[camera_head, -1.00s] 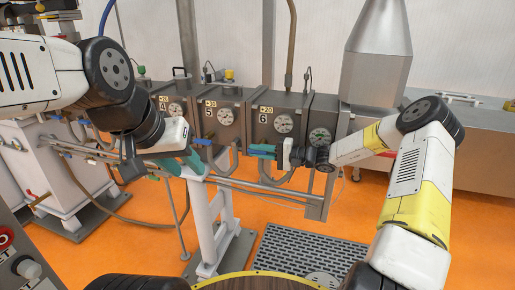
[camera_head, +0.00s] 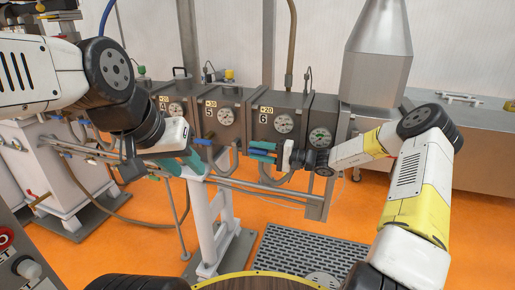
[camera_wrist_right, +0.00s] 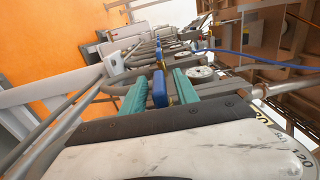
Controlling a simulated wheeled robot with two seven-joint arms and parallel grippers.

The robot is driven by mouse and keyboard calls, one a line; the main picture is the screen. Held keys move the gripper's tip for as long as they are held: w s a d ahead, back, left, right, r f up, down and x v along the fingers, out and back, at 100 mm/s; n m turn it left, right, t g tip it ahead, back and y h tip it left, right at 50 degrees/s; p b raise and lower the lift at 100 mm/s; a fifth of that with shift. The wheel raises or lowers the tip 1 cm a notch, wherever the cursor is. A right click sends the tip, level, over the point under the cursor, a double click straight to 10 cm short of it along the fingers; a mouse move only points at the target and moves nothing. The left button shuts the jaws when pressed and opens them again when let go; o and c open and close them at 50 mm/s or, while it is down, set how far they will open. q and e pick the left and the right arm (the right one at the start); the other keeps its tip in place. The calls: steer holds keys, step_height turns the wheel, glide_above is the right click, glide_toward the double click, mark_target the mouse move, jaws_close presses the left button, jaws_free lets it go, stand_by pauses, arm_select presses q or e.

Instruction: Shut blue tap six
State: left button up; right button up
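Box six (camera_head: 286,108) carries a "6" label and a gauge on its front. My right gripper (camera_head: 263,151) is in front of it, with its teal fingers pointing left. A blue tap handle (camera_wrist_right: 159,88) stands between the two teal fingers in the right wrist view. Narrow gaps show on both sides of the handle, so the fingers are open around it. In the head view, blue also shows between these fingers. My left gripper (camera_head: 183,164) is in front of the boxes further left, its teal fingers apart, with nothing visible between them.
Box five (camera_head: 225,108), with its own gauge, stands left of box six. Another blue handle (camera_head: 203,142) is close to my left gripper. Pipes (camera_head: 255,183) run low before the boxes. A white stand (camera_head: 207,220) and floor grate (camera_head: 310,252) are below.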

mark_target(257, 149)
step_height(257, 149, up, 4)
steer(key=shift+f, duration=0.1)
steer(key=s+r, duration=0.1)
steer(key=s, duration=1.5)
steer(key=shift+r, duration=0.1)
